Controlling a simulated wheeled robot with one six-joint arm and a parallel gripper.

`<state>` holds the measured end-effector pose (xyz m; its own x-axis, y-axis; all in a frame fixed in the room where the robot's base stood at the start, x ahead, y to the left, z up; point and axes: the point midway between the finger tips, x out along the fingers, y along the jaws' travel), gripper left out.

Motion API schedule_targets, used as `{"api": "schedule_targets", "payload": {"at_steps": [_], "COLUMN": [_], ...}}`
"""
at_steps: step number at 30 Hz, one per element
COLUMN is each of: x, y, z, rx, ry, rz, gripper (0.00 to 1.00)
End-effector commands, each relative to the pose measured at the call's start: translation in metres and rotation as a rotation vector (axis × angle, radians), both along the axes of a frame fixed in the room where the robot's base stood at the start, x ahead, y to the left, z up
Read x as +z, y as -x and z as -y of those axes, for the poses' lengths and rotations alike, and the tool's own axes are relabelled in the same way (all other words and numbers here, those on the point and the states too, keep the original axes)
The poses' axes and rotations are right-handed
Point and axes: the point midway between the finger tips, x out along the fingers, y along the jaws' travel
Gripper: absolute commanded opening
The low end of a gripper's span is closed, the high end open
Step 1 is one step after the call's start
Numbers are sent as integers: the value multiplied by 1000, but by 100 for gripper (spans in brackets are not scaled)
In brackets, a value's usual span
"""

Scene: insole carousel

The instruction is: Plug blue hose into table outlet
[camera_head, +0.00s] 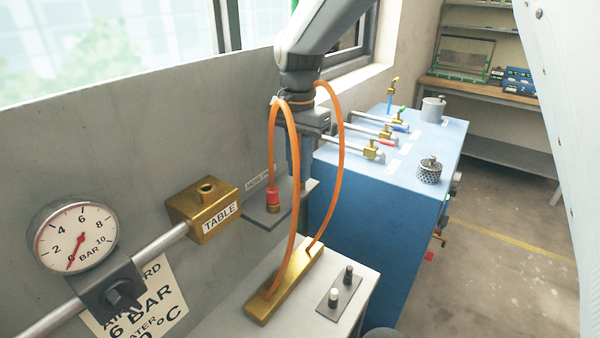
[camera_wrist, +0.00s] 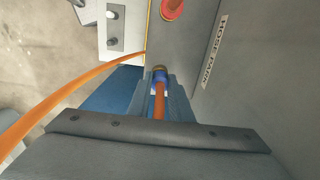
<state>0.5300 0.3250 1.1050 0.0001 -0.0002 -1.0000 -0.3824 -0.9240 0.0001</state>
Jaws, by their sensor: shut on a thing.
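My gripper (camera_head: 300,178) points down at the right end of the grey hose park shelf (camera_head: 250,217). In the wrist view my gripper (camera_wrist: 160,82) is shut on the blue-collared hose (camera_wrist: 160,74), whose orange tube runs between the fingers. The fingers hide its collar in the head view, and I cannot tell whether its end is seated in the shelf. The red-collared hose (camera_head: 273,197) stands upright in the shelf; its red collar also shows in the wrist view (camera_wrist: 172,8). The brass table outlet (camera_head: 205,207), labelled TABLE, is left of the shelf, with an empty round opening on top.
Both orange hoses loop up from a brass manifold (camera_head: 285,287) on a white bench (camera_head: 225,318), close to my arm. A pressure gauge (camera_head: 75,237) reads near 0 at left. A grey wall (camera_head: 150,130) stands behind. A blue cabinet (camera_head: 370,190) with brass fittings is at right.

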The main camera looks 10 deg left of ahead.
Motion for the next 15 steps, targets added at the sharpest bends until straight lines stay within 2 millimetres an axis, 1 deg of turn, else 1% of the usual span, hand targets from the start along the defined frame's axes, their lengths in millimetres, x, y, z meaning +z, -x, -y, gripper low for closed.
{"api": "schedule_targets", "payload": {"at_steps": [15], "x": [20], "y": [0], "z": [0], "rx": [0], "ry": [0], "rz": [0], "gripper": [0]}}
